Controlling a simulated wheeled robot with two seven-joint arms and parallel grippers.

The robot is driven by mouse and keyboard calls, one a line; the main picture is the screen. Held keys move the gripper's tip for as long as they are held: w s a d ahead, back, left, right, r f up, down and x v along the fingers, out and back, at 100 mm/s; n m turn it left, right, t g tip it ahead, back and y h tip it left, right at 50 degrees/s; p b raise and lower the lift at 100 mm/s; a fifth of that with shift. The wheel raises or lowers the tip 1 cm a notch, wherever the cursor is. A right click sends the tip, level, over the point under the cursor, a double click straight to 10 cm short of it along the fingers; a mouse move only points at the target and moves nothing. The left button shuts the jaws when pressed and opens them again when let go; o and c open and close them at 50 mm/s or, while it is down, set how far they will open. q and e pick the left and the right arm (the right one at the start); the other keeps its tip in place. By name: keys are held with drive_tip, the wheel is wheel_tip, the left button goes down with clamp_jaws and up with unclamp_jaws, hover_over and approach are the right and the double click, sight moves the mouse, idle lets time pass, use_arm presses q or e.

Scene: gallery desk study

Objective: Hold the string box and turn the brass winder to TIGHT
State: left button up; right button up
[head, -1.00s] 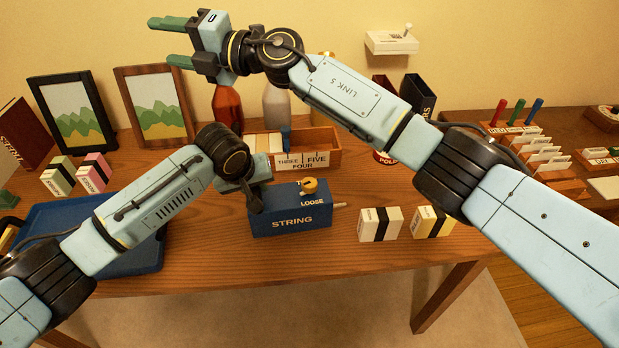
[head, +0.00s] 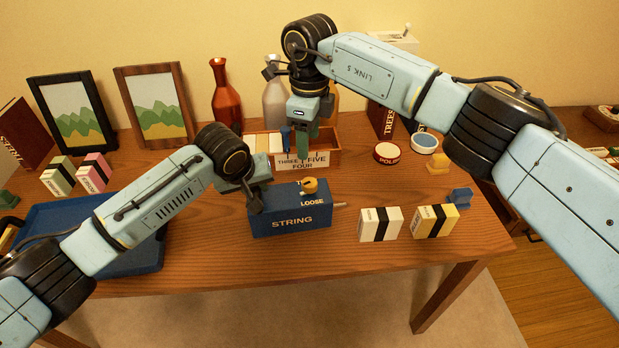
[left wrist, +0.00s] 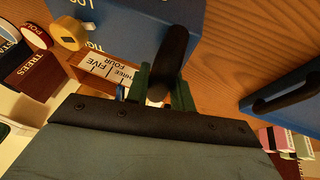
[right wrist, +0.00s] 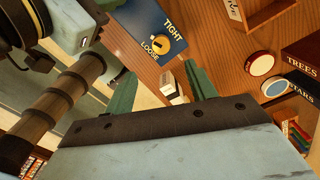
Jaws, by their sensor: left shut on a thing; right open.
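The blue string box (head: 291,222) stands on the desk, lettered STRING on its front. Its brass winder (head: 309,185) sits on top; it also shows in the right wrist view (right wrist: 160,43) between the words TIGHT and LOOSE. I cannot tell which word it points to. My left gripper (head: 256,198) is shut on the dark handle (left wrist: 172,55) at the box's left end. My right gripper (head: 301,140) is open and empty, fingers pointing down, above and behind the winder; its fingers also show in the right wrist view (right wrist: 160,88).
A wooden card tray (head: 326,158) stands behind the box, with a red bottle (head: 226,95) further back. White (head: 372,224) and yellow (head: 434,220) small boxes stand to the right. A blue tray (head: 140,262) lies left, under my left arm. The desk's front strip is clear.

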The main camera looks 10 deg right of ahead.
sight(310, 182)
drive_tip(key=shift+n, duration=0.3)
wheel_tip(310, 182, down, 12)
drive_tip(key=shift+d+f, duration=0.1)
drive_tip(key=c, duration=1)
